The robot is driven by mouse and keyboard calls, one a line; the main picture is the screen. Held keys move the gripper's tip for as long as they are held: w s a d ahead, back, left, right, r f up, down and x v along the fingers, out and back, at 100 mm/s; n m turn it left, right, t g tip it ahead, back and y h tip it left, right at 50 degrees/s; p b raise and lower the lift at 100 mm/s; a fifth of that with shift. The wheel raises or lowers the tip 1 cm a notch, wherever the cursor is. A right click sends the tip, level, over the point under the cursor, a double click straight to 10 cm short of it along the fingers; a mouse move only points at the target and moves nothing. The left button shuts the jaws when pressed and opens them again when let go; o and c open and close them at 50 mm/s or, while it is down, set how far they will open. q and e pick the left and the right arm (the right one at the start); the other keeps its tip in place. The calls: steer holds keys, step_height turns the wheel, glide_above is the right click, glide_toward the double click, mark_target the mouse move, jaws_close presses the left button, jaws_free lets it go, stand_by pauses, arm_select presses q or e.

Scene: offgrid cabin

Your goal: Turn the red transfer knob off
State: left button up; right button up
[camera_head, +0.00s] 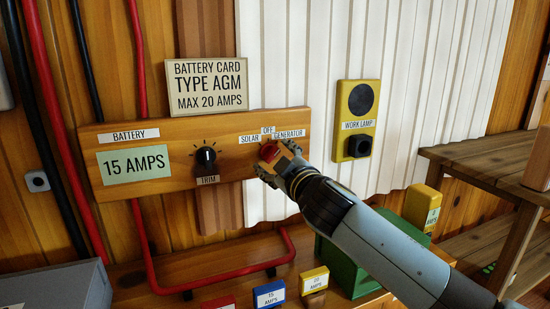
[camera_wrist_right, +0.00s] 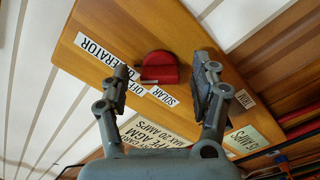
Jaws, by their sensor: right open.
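The red transfer knob (camera_head: 268,152) is on the right part of a wooden panel (camera_head: 228,172), below the labels SOLAR, OFF and GENERATOR. In the wrist view the red knob (camera_wrist_right: 160,66) shows between the two fingers. My right gripper (camera_head: 279,166) is at the knob and partly covers it in the head view. In the wrist view the right gripper (camera_wrist_right: 163,82) is open, one finger on each side of the knob, with gaps visible. I cannot tell which label the knob points to. My left gripper is not in view.
A black TRIM knob (camera_head: 206,156) and a green 15 AMPS card (camera_head: 134,165) share the panel. A yellow work lamp switch (camera_head: 357,121) is to the right. Below are a bench with small coloured blocks, a green box (camera_head: 345,267) and a red cable loop (camera_head: 222,283).

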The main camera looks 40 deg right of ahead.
steer(key=shift+w+d, duration=0.1)
steer(key=shift+w, duration=0.35)
steer(key=shift+c, duration=0.4)
steer(key=c, duration=1.1)
steer(key=shift+n, duration=0.4)
steer(key=shift+s+r+n+p, duration=0.1)
steer(key=shift+n+p, duration=1.7)
steer(key=shift+n, duration=2.2)
